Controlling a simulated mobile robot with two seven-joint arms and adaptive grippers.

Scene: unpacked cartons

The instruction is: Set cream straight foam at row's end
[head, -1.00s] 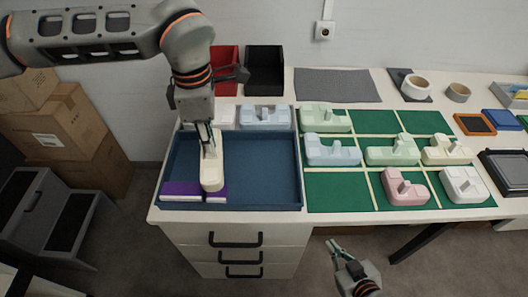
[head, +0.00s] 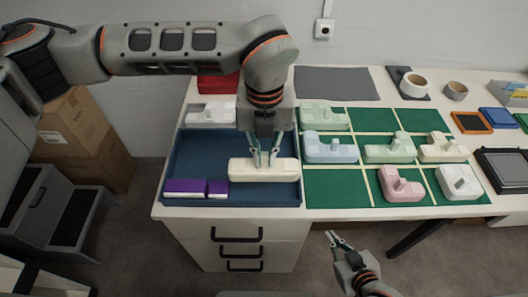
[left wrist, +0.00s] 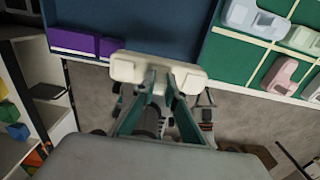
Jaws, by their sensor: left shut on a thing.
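My left gripper (head: 265,158) is shut on a cream straight foam (head: 240,171) near its middle. The foam lies crosswise over the front right part of the blue tray (head: 200,150), its right end near the tray's right wall. The foam also shows in the left wrist view (left wrist: 125,68), between the fingers; its exact height is unclear. A green mat (head: 335,188) has a grid of cells. Its front row has an empty left cell, a pink foam (head: 402,186) and a white foam (head: 459,183). My right gripper (head: 337,240) hangs before the table, its finger gap unclear.
Purple blocks (head: 187,187) lie at the tray's front left. The mat's middle row holds blue (head: 330,150), green (head: 390,150) and cream (head: 443,150) foams. A green foam (head: 322,117) sits back left, with empty cells to its right. A white foam (head: 211,113) sits behind the tray.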

